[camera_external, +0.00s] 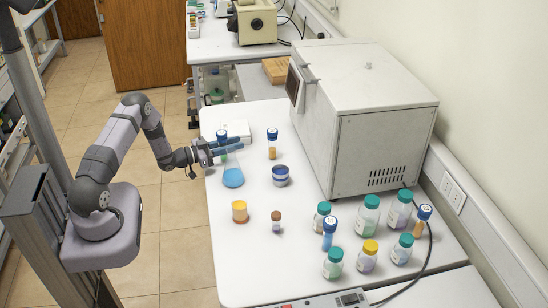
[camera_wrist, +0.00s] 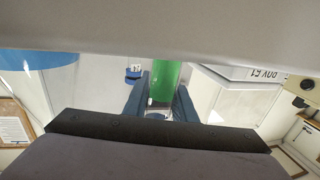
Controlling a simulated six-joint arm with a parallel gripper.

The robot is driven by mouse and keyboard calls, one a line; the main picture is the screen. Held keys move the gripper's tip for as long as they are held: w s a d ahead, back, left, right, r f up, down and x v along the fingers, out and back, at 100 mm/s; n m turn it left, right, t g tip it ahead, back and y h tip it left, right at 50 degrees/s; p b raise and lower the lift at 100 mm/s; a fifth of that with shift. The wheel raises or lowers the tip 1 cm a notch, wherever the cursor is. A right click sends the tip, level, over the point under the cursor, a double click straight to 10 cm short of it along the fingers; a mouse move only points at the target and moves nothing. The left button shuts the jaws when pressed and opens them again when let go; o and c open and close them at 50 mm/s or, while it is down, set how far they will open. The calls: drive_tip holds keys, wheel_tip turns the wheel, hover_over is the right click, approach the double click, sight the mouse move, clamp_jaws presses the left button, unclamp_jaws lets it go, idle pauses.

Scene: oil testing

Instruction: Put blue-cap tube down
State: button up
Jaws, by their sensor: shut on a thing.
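The blue-cap tube is held in my gripper (camera_external: 238,145); its blue cap (camera_external: 222,136) sticks up above the fingers in the external view. In the wrist view the tube's green body (camera_wrist: 164,80) shows between the two blue fingers (camera_wrist: 158,105), which are shut on it. The tube looks upright, over the far left part of the white table (camera_external: 258,218). Its lower end is mostly hidden, so I cannot tell whether it touches the table.
A flask of blue liquid (camera_external: 233,178) stands close by, just in front of my gripper. A white flat device (camera_external: 241,129) lies behind it. Several bottles (camera_external: 367,215) stand farther right.

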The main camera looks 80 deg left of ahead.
drive_tip(key=shift+f, duration=0.25)
drive_tip(key=o, duration=1.1)
drive_tip(key=shift+r, duration=0.1)
drive_tip(key=b+v, duration=0.1)
drive_tip(key=v, duration=0.1)
drive_tip(key=b+v, duration=0.1)
drive_tip(key=v, duration=0.1)
drive_tip(key=f+b+v, duration=0.1)
drive_tip(key=v, duration=0.1)
drive_tip(key=shift+s+d+f+b, duration=0.1)
drive_tip(key=shift+s+b, duration=0.15)
drive_tip(key=shift+b, duration=0.15)
drive_tip(key=shift+o, duration=0.4)
drive_tip(key=shift+s+d, duration=0.15)
drive_tip(key=shift+s, duration=0.25)
